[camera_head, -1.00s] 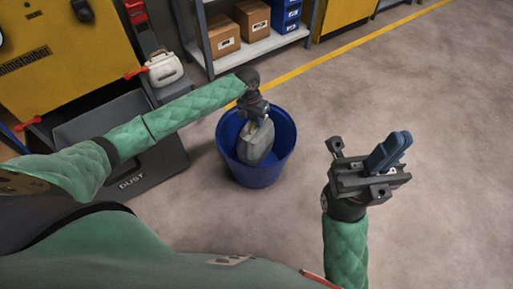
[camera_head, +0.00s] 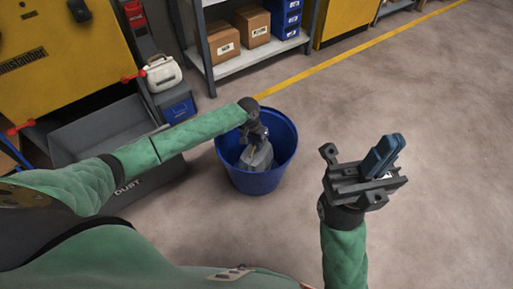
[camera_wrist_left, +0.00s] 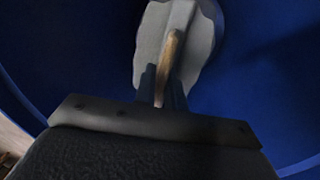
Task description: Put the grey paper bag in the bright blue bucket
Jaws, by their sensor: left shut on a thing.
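The grey paper bag (camera_head: 257,158) is inside the bright blue bucket (camera_head: 262,183), below the rim. My left gripper (camera_head: 254,143) reaches down into the bucket and is shut on the top of the bag. In the left wrist view the bag (camera_wrist_left: 190,60) hangs between the fingers (camera_wrist_left: 163,88), with a tan strip along its middle and blue bucket wall (camera_wrist_left: 265,90) all around. Whether the bag touches the bucket floor I cannot tell. My right gripper (camera_head: 375,168) is held up over the floor at the right, its blue fingers close together; no object shows in it.
A grey bin marked DUST (camera_head: 135,185) stands left of the bucket. Behind are a shelf (camera_head: 250,58) with cardboard boxes (camera_head: 219,44) and blue bins (camera_head: 287,18), and a white canister (camera_head: 163,74). The floor to the right is clear.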

